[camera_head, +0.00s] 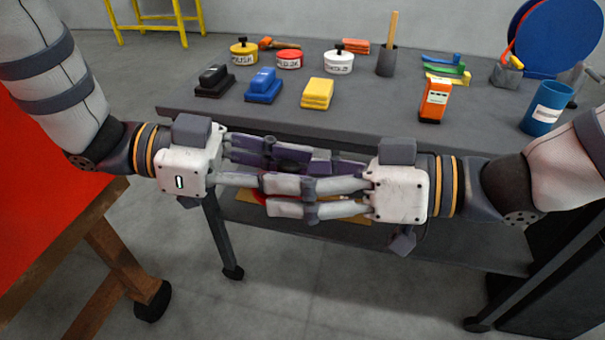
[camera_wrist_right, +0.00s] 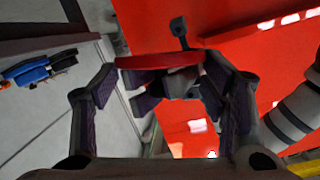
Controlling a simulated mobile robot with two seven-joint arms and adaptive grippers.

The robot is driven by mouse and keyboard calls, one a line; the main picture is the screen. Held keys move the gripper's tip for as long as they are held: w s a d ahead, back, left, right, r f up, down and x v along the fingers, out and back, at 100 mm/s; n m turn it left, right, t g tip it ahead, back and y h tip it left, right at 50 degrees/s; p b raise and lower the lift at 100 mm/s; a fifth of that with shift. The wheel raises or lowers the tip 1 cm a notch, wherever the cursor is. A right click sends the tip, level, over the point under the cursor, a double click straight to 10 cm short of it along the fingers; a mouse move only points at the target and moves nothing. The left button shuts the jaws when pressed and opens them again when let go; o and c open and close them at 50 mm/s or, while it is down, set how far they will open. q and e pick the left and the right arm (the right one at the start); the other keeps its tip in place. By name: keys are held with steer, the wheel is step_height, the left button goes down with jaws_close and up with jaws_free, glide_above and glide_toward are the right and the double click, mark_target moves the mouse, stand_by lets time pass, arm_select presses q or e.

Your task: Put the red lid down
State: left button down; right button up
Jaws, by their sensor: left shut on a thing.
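The red lid (camera_wrist_right: 158,61) shows nearly edge-on in the right wrist view, with a dark knob (camera_wrist_right: 179,27) above it. My left gripper (camera_head: 268,163) is shut on it, in front of the table. In the head view the fingers of both grippers hide most of the lid. My right gripper (camera_head: 314,187) faces the left one, very close to it. Its fingers stand apart in the right wrist view, on either side of the lid; I cannot tell whether they touch it. The red tin (camera_head: 289,62) stands on the table without a knob on top.
On the grey table (camera_head: 220,108) stand a yellow tin (camera_head: 243,54), a white tin (camera_head: 339,64), blue block (camera_head: 263,86), yellow sponges (camera_head: 317,93), an orange box (camera_head: 434,100) and a blue cup (camera_head: 546,110). Bare tabletop lies between them. A red-topped table (camera_head: 45,180) is at left.

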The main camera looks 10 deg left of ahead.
arm_select(q)
steer(key=c, duration=1.5)
jaws_free()
steer(key=shift+s+d, duration=0.1)
steer(key=shift+s, duration=0.05)
steer(key=shift+o, duration=0.8)
steer(key=shift+s, duration=0.1)
